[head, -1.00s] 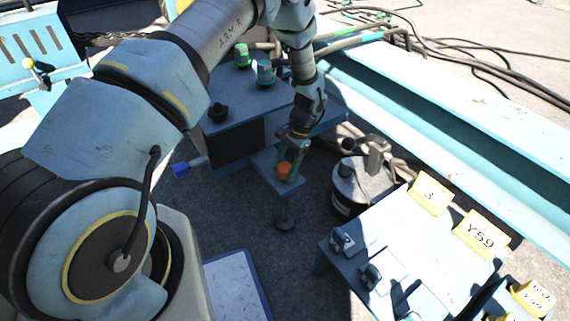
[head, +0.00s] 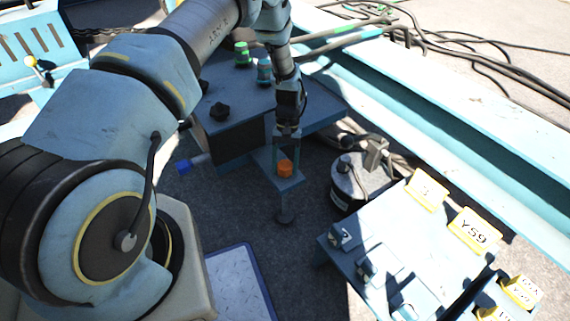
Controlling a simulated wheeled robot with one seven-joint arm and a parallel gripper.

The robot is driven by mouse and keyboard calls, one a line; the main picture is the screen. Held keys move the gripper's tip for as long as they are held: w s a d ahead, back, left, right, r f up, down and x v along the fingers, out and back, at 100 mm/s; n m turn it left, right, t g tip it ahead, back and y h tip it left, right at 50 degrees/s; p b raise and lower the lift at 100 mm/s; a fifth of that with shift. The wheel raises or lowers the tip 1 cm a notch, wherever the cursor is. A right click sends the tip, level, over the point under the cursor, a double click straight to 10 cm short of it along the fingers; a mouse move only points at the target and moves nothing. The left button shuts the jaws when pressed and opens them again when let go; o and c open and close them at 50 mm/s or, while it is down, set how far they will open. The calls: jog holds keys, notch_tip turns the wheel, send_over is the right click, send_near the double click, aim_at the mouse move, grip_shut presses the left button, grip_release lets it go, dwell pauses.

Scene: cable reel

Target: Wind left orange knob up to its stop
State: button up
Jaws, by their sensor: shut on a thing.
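The orange knob (head: 285,168) sits on a small blue plate (head: 291,186) at the middle of the head view, on a stand with a dark round foot. My gripper (head: 286,160) points down over the knob from above. Its fingers are shut on the orange knob, one at each side. The knob's top shows partly between the fingers. Its markings are too small to read.
A dark drum (head: 358,182) stands to the right. A blue bench (head: 385,240) with yellow labels is at front right. Cables lie behind. A blue-tipped handle (head: 184,167) juts out left.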

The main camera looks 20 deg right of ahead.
dwell(0.3)
jog(key=o, duration=1.4)
jog(key=shift+c, duration=0.2)
jog(key=p+v, duration=0.1)
jog(key=v, duration=0.9)
jog(key=shift+r, duration=0.4)
jog(key=shift+w, duration=0.1)
